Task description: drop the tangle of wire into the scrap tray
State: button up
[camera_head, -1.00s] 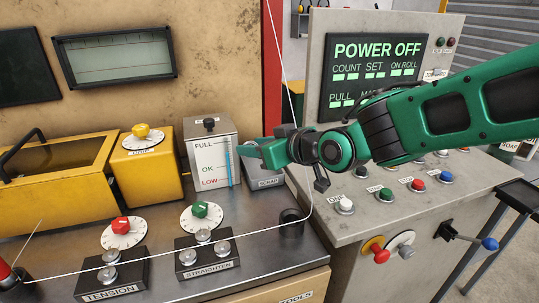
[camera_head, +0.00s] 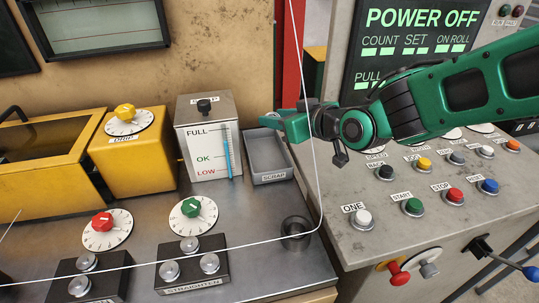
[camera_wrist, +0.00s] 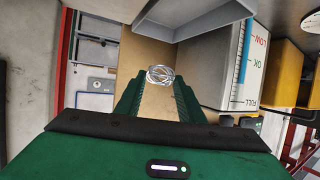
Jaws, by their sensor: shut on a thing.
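The tangle of wire (camera_wrist: 160,74) is a small silvery coil held between my fingertips in the wrist view. My gripper (camera_head: 268,121) is shut on it; in the head view the green fingers mostly hide the tangle. The scrap tray (camera_head: 268,158) is a grey open box labelled SCRAP on the bench, and its visible inside looks empty. In the head view my gripper appears just above the tray's back edge. In the wrist view a grey tray-like box (camera_wrist: 200,20) shows at the top, beyond the fingertips and apart from them.
A grey level box (camera_head: 207,140) marked FULL, OK and LOW stands just left of the tray. The control panel (camera_head: 400,225) with coloured buttons is at right. A taut wire (camera_head: 309,120) runs down to a dark roller (camera_head: 296,230) and across the bench front.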

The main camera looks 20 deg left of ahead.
jog(key=shift+f, duration=1.35)
jog(key=o, duration=1.1)
jog(key=shift+d, duration=0.1)
jog(key=v, duration=1)
jog(key=shift+s+d+r, duration=0.15)
jog(key=shift+s+d, duration=0.05)
jog(key=shift+d, duration=0.05)
